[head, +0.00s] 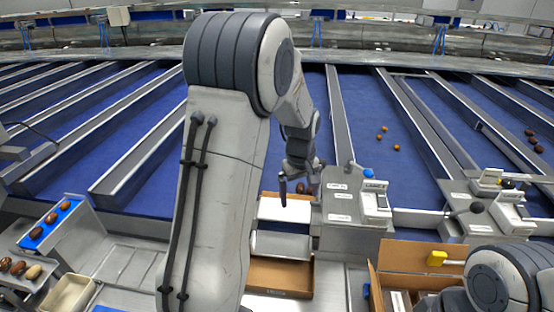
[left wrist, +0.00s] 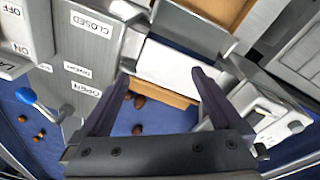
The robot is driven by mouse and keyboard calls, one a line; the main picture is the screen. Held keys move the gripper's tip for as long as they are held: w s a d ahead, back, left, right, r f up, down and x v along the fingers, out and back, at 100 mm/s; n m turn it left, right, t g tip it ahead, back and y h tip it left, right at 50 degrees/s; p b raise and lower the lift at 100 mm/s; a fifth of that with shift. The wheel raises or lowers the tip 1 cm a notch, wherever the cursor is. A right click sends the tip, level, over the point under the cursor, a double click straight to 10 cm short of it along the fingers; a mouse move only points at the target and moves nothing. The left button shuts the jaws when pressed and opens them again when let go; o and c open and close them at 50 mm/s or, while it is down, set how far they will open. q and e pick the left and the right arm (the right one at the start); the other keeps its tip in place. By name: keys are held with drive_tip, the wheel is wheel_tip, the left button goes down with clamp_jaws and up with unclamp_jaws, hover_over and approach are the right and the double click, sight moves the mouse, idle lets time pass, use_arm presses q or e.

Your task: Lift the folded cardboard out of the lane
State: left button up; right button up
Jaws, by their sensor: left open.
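A brown strip that looks like the folded cardboard (left wrist: 165,96) lies at the end of a blue lane, along the edge of a white panel (left wrist: 165,68). In the head view a thin brown edge of the cardboard (head: 270,194) shows behind the white panel (head: 284,209). My left gripper (head: 296,186) is above this lane end, fingers pointing down. In the left wrist view its open fingers (left wrist: 162,77) stand on either side of the strip, with nothing held. I cannot tell the height gap. My right gripper is out of view.
Several dates (left wrist: 137,129) lie on the lane beside the strip. Lever boxes (head: 345,200) stand right of the lane end. A brown carton (head: 282,276) is below the white panel, and an open cardboard box (head: 408,258) is at lower right by my right arm.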

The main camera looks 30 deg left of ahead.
sight(271, 193)
use_arm(q)
drive_tip(key=w+a+f+n+g, duration=0.1)
drive_tip(key=w+a+n, duration=0.2)
drive_tip(key=a+n, duration=0.35)
drive_tip(key=w+a+f+n, duration=0.1)
drive_tip(key=w+a+n, duration=0.3)
drive_tip(key=a+n, duration=0.3)
drive_tip(key=shift+m, duration=0.75)
drive_tip(key=f+p, duration=0.1)
drive_tip(key=f, duration=0.2)
drive_tip(key=f+p, duration=0.1)
drive_tip(key=f, duration=0.3)
drive_tip(key=f+p, duration=0.1)
drive_tip(key=f, duration=0.2)
drive_tip(key=shift+s+a+f, duration=0.1)
drive_tip(key=shift+a+f, duration=0.1)
drive_tip(key=shift+a, duration=0.1)
drive_tip(key=c, duration=1.1)
drive_tip(key=shift+o, duration=0.2)
drive_tip(key=shift+w+a+r+b, duration=0.2)
drive_tip(key=shift+w+a, duration=0.35)
drive_tip(key=shift+w, duration=0.65)
drive_tip(key=shift+w+a+r+b, duration=0.2)
drive_tip(key=shift+w+a, duration=0.4)
drive_tip(key=shift+w, duration=0.6)
drive_tip(key=shift+w+a+r+b, duration=0.2)
drive_tip(key=shift+w+a, duration=0.35)
drive_tip(key=shift+w, duration=0.65)
drive_tip(key=shift+r, duration=0.15)
